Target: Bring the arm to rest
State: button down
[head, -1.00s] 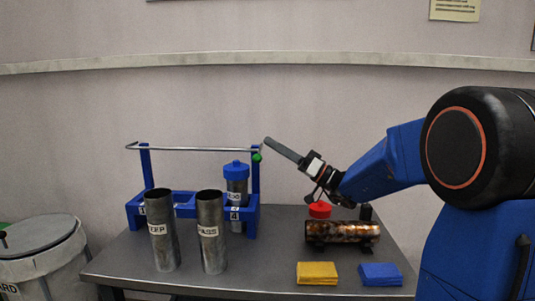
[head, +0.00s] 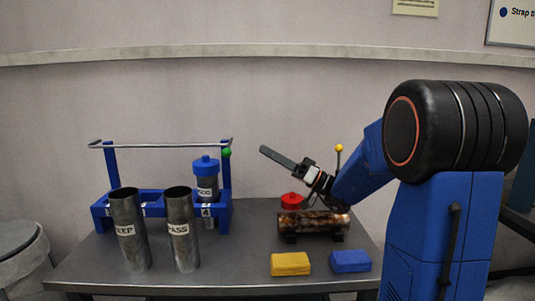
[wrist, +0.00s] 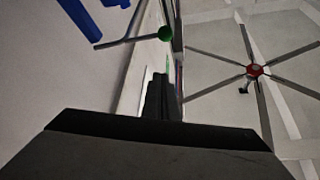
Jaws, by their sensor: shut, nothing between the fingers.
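My gripper (head: 278,157) is on the end of my blue arm, above the table and to the right of the blue rack. Its long dark fingers are together with nothing between them and point up and left. In the wrist view my gripper (wrist: 160,98) shows dark fingers closed against the wall and ceiling. The fingers are apart from the rack and the tubes.
A blue rack (head: 100,209) with a metal bar (head: 160,143) and a blue-capped tube (head: 207,185) stands on the table (head: 225,270). Two open metal cylinders (head: 130,235) (head: 183,235) stand in front. A rusty cylinder (head: 320,222), yellow block (head: 290,263) and blue block (head: 350,261) lie right.

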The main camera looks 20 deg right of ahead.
jog(key=s+a+f+g+h, duration=0.2)
jog(key=s+a+f+g, duration=0.35)
jog(key=s+a, duration=0.5)
jog(key=s+a+f+m+g+h, duration=0.2)
jog(key=s+a+f+g+h, duration=0.3)
jog(key=s+f, duration=0.45)
jog(key=s+d+f+m+t+h, duration=0.1)
jog(key=s+d+f+m+h, duration=0.1)
jog(key=s+d+f+h, duration=0.2)
jog(key=s+d+f+m+t+h, duration=0.2)
jog(key=s+d+f+h, duration=0.3)
jog(key=s+d+h, duration=0.4)
jog(key=s+d+m, duration=0.1)
jog(key=d, duration=0.2)
jog(key=shift+d, duration=0.15)
jog(key=shift+t, duration=0.25)
